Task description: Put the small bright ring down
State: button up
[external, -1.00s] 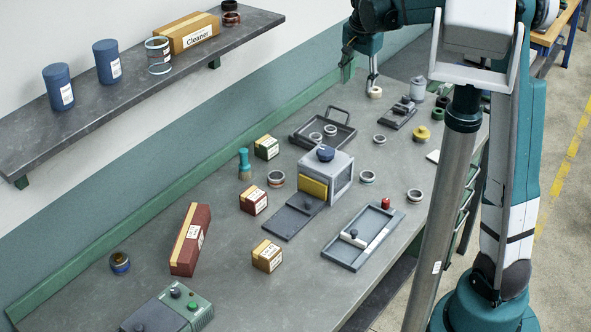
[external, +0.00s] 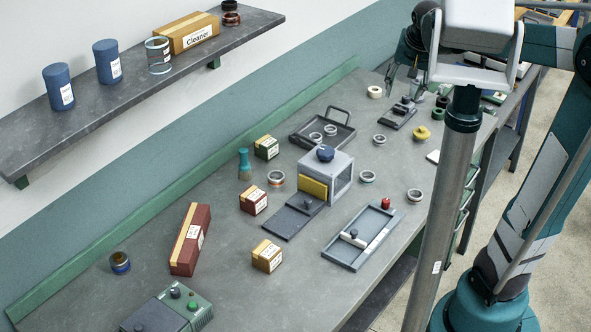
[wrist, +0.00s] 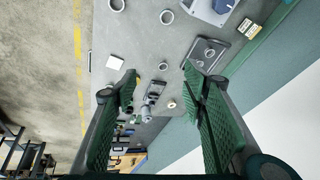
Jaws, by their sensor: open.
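A small cream-white ring (external: 375,91) lies flat on the workbench near its far end, with no finger touching it. It also shows in the wrist view (wrist: 171,104), between the fingers but farther off. My gripper (external: 404,80) is to the right of the ring in the external view, above the bench. In the wrist view my gripper (wrist: 160,84) has its two green fingers wide apart with nothing held between them. Part of it is hidden behind my arm in the external view.
A dark tray (external: 343,139) holds two metal rings. A grey clamp device (external: 398,116), a yellow knob (external: 422,133) and loose rings (external: 379,139) stand nearby. A grey box machine (external: 341,176) is mid-bench. Bare bench surrounds the cream ring.

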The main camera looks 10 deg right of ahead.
jog(key=s+d+f+n+t, duration=0.1)
jog(key=s+d+f+n, duration=0.1)
jog(key=s, duration=0.8)
jog(key=s+d+f+n+t, duration=0.1)
jog(key=s+d+f+n, duration=0.2)
jog(key=s, duration=0.7)
jog(key=shift+d+f+t, duration=0.3)
jog(key=shift+d+f, duration=0.05)
jog(key=shift+d, duration=0.1)
jog(key=shift+s, duration=0.1)
dwell(5.5)
